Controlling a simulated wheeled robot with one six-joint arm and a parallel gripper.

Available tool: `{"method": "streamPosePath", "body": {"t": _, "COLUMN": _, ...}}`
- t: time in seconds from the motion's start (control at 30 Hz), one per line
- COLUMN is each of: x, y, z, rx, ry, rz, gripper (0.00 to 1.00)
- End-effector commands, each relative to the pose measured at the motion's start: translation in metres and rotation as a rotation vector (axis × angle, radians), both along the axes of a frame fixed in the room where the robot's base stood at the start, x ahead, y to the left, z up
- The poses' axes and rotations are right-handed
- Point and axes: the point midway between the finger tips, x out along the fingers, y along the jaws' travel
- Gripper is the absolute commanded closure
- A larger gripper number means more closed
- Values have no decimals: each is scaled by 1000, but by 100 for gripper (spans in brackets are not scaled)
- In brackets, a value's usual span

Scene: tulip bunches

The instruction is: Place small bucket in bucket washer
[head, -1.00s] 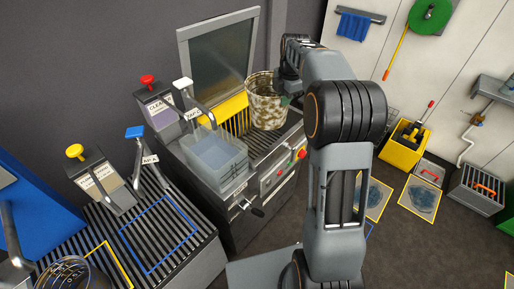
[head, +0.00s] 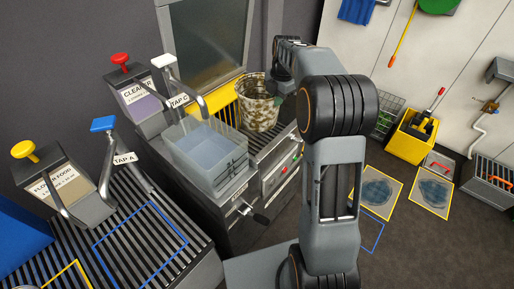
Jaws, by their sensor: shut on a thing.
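The small bucket (head: 258,104) has mottled, dirty-looking brown and cream sides. It is upright at the right part of the slatted grate (head: 282,137) of the bucket washer, which has a raised glass lid (head: 205,45) and a yellow back panel (head: 225,106). I cannot tell whether the bucket touches the grate or hangs just above it. My gripper (head: 277,91) is shut on the bucket's right side; its fingers are mostly hidden by the bucket and my arm.
A clear tub (head: 207,155) stands left of the bucket, under tap C (head: 180,82). A cleaner dispenser (head: 138,92) and tap A (head: 105,150) stand further left. A front handle (head: 252,212) sticks out. A yellow mop bucket (head: 412,138) and framed floor mats (head: 379,192) lie right.

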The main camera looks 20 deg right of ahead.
Motion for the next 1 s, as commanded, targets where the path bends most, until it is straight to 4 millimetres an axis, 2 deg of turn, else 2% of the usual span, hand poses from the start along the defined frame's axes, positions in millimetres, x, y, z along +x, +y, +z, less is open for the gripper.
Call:
{"method": "streamPosePath", "body": {"t": 0.03, "x": 0, "y": 0, "z": -12, "rx": 0, "ry": -1, "rz": 0, "gripper": 100}}
{"method": "streamPosePath", "body": {"t": 0.17, "x": 0, "y": 0, "z": -26, "rx": 0, "ry": 1, "rz": 0, "gripper": 100}}
{"method": "streamPosePath", "body": {"t": 0.33, "x": -1, "y": 0, "z": -54, "rx": 1, "ry": 3, "rz": -1, "gripper": 100}}
{"method": "streamPosePath", "body": {"t": 0.57, "x": 0, "y": 0, "z": -72, "rx": 1, "ry": -1, "rz": -1, "gripper": 100}}
{"method": "streamPosePath", "body": {"t": 0.9, "x": 0, "y": 0, "z": -116, "rx": 0, "ry": 1, "rz": 0, "gripper": 100}}
{"method": "streamPosePath", "body": {"t": 1.0, "x": 0, "y": 0, "z": -120, "rx": 0, "ry": 0, "rz": 0, "gripper": 100}}
